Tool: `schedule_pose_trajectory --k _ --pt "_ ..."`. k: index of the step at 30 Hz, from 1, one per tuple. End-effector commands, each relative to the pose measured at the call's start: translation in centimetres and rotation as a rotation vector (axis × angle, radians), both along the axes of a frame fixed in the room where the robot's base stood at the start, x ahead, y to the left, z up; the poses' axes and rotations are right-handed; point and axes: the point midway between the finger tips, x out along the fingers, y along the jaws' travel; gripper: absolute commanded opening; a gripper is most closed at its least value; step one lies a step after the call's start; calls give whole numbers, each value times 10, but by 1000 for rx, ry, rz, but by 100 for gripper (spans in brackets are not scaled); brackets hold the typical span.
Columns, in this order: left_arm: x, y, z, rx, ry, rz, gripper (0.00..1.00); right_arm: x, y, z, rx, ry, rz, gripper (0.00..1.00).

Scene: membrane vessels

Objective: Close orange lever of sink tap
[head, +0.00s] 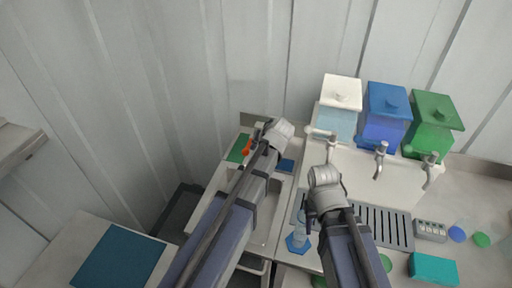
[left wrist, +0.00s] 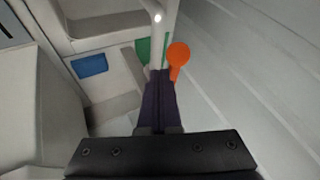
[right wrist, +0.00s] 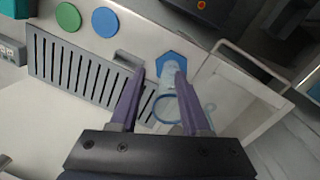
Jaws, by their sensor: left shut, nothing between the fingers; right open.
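The orange lever (head: 245,151) of the sink tap shows in the head view just left of my left wrist, which hides most of the tap. In the left wrist view the orange lever (left wrist: 178,58) has a round knob and stands just right of my left gripper's fingertips (left wrist: 159,73). That gripper is shut and empty; whether it touches the lever's stem I cannot tell. A grey tap pipe (left wrist: 158,16) rises beyond the fingertips. My right gripper (right wrist: 159,74) is open above the counter, with a clear cylinder on a blue hexagonal base (right wrist: 175,65) below and between its fingers.
The sink (head: 265,228) lies under my left arm, with a green pad (head: 237,148) and a blue pad (head: 287,165) near it. White (head: 341,92), blue (head: 386,103) and green (head: 434,115) lidded containers stand at the back right, behind several grey taps. A slotted drain (head: 384,226) lies in the counter.

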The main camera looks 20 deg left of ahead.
Motion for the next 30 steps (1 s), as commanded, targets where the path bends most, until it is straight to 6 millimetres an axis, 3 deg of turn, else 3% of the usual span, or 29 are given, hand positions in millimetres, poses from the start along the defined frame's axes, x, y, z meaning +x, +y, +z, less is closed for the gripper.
schedule_pose_trajectory --k 17,30 --pt "-5 10 0 0 0 -114 0 0 0 0 0 0 0 47" --pt "-8 36 0 -1 -2 -442 0 0 0 0 0 0 0 47"
